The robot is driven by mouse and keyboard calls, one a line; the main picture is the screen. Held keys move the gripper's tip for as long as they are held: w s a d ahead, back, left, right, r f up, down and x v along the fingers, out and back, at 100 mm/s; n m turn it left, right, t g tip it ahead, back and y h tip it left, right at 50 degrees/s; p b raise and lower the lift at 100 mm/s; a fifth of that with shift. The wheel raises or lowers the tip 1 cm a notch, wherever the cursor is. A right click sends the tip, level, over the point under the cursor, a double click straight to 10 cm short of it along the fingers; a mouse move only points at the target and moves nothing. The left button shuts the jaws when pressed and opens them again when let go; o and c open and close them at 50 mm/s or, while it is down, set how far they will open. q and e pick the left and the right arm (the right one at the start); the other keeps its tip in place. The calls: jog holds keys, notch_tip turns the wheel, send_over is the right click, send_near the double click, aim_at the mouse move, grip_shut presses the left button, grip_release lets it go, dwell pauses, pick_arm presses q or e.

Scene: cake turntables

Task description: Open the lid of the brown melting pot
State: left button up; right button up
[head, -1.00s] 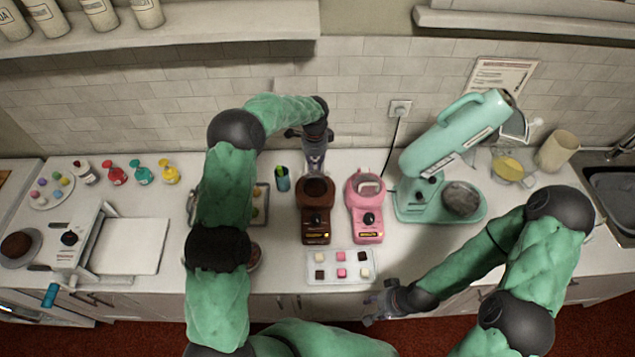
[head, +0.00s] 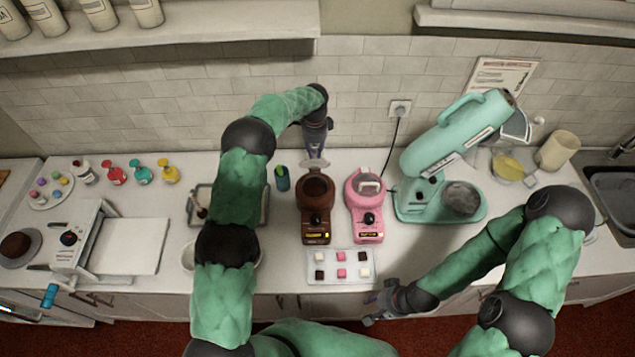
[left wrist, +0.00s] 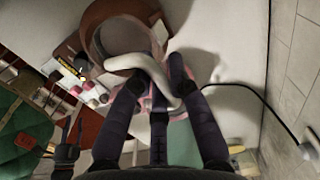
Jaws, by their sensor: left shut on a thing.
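The brown melting pot (head: 316,228) stands on the counter with its round opening facing up. Its pale lid (head: 315,163) is at the back edge of the opening, raised from it. My left gripper (head: 316,151) is behind and above the pot, at the lid. In the left wrist view its fingers (left wrist: 155,85) are shut on the pale curved lid (left wrist: 128,62), beside the brown pot's rim (left wrist: 90,40). My right gripper (head: 378,303) hangs at the counter's front edge, away from the pot; its jaw state is unclear.
A pink melting pot (head: 367,205) stands close on the right of the brown one. A tray of small cubes (head: 341,281) lies in front. A green cup (head: 282,178) stands to the left, a mint stand mixer (head: 440,205) further right. The tiled wall is behind.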

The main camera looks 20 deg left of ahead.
pick_arm(q)
jog(key=shift+w+a+r, duration=0.15)
jog(key=shift+w+a, duration=0.05)
jog(key=shift+w, duration=0.4)
jog(key=shift+w+a+r, duration=0.1)
jog(key=shift+w+a, duration=0.05)
jog(key=shift+w, duration=0.45)
jog(key=shift+w+a+f, duration=0.2)
jog(key=shift+w, duration=0.3)
jog(key=shift+w+a+f, duration=0.15)
jog(key=shift+w, duration=0.35)
jog(key=o, duration=0.4)
jog(key=shift+s, duration=0.1)
